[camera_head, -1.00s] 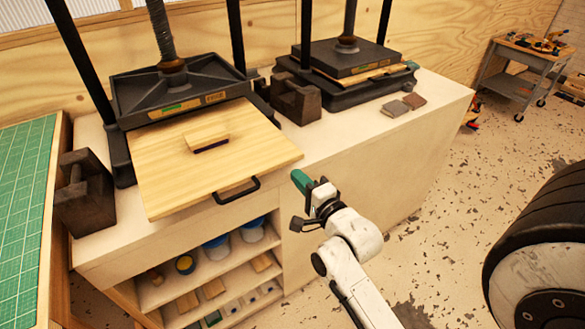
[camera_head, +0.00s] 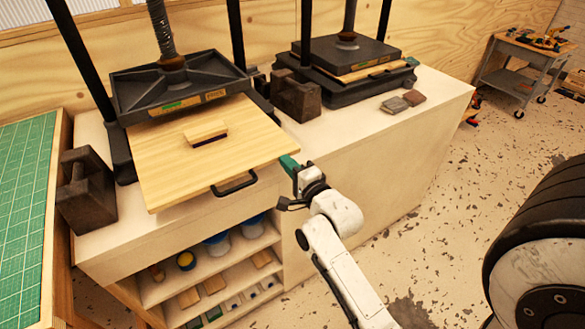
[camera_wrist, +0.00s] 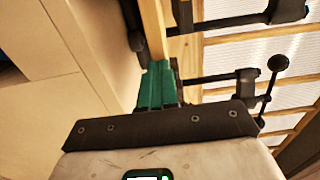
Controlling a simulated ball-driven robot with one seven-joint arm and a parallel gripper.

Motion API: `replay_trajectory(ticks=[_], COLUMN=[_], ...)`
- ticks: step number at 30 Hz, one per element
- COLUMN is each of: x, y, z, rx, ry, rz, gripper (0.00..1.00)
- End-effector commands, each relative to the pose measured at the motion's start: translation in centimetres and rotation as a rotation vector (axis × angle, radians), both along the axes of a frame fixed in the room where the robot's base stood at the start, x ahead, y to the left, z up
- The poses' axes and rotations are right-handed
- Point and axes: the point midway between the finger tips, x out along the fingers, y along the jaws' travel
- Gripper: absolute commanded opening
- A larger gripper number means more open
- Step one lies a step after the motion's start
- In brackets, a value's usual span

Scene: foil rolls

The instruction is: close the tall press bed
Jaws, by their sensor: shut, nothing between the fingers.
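The left press bed (camera_head: 180,172) is a pale wooden board with a small wood block on top and a black handle (camera_head: 234,184) on its front edge. It sticks out from under the dark platen of the left press (camera_head: 185,82), toward me. My gripper (camera_head: 288,163) has green fingers, shut and empty. They are at the board's front right corner, right of the handle; I cannot tell whether they touch. In the wrist view the green fingers (camera_wrist: 156,85) point at a pale wooden edge and a black part.
A second press (camera_head: 345,60) stands at the right on the same bench, with a dark block (camera_head: 296,97) between the presses. Another dark block (camera_head: 86,188) is at the left. Open shelves (camera_head: 215,270) lie below the bed.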

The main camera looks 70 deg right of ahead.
Motion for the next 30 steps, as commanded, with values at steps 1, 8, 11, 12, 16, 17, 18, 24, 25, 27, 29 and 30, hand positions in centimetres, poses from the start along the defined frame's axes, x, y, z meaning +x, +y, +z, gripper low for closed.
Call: replay_trajectory(ticks=[1,8,11,12,16,17,18,24,25,27,29,30], x=[0.8,5.2,7.5,8.3,11.0,11.6,12.3,15.2,15.6,16.2,16.7,16.9], y=[-0.5,-3.5,-5.0,-5.6,-7.4,-7.8,-8.3,-10.3,-10.5,-10.9,-11.2,-11.4], z=[0.1,0.1,-0.1,-0.1,-0.2,-0.1,-0.2,-0.2,-0.2,-0.2,-0.1,-0.1], rx=[-0.001,-0.002,-0.001,-0.002,-0.001,-0.003,-0.001,0.0,-0.001,0.0,0.0,0.0], ry=[-0.004,-0.005,-0.004,-0.003,-0.004,-0.004,-0.004,-0.002,-0.002,-0.002,-0.001,-0.001], rz=[-0.001,0.0,0.001,0.001,0.001,0.0,0.0,0.0,0.0,0.0,0.0,0.0], gripper=[0.0,0.0,0.0,0.0,0.0,0.0,0.0,0.0,0.0,0.0,0.0,0.0])
